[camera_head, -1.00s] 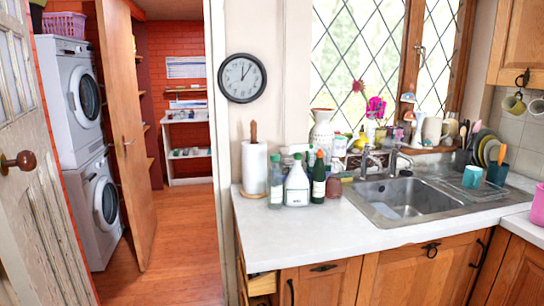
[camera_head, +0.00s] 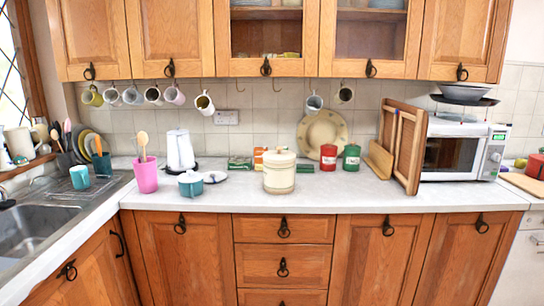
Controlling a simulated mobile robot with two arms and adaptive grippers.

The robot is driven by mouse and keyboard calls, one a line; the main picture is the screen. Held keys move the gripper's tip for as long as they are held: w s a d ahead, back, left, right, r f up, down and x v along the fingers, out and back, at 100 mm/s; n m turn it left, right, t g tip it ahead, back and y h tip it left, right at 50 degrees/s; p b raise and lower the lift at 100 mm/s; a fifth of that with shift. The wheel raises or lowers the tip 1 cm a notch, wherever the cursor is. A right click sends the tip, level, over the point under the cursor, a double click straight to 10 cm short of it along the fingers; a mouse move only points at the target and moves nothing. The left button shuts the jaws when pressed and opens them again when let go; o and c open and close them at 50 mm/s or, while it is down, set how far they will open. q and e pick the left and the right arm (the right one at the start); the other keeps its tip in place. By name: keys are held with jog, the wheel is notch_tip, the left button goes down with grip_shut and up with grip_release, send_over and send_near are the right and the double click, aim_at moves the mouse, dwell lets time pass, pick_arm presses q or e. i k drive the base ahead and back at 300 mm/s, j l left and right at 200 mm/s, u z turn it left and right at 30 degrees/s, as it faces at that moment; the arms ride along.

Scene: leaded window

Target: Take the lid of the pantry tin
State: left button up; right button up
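A cream pantry tin (camera_head: 279,178) stands upright on the white counter, near the middle of the head view. Its cream lid (camera_head: 279,156) sits on top and has a small knob. A red canister (camera_head: 328,158) and a green canister (camera_head: 351,158) stand behind it to the right. Neither of my grippers shows in the head view.
A teal pot (camera_head: 190,183), a pink utensil cup (camera_head: 146,176) and a white kettle (camera_head: 180,151) stand left of the tin. Wooden boards (camera_head: 409,150) and a microwave (camera_head: 462,152) stand to the right. Mugs hang under the upper cupboards. The counter right of the tin's front is clear.

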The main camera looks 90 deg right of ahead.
aim_at(279, 155)
jog(key=z, duration=2.8)
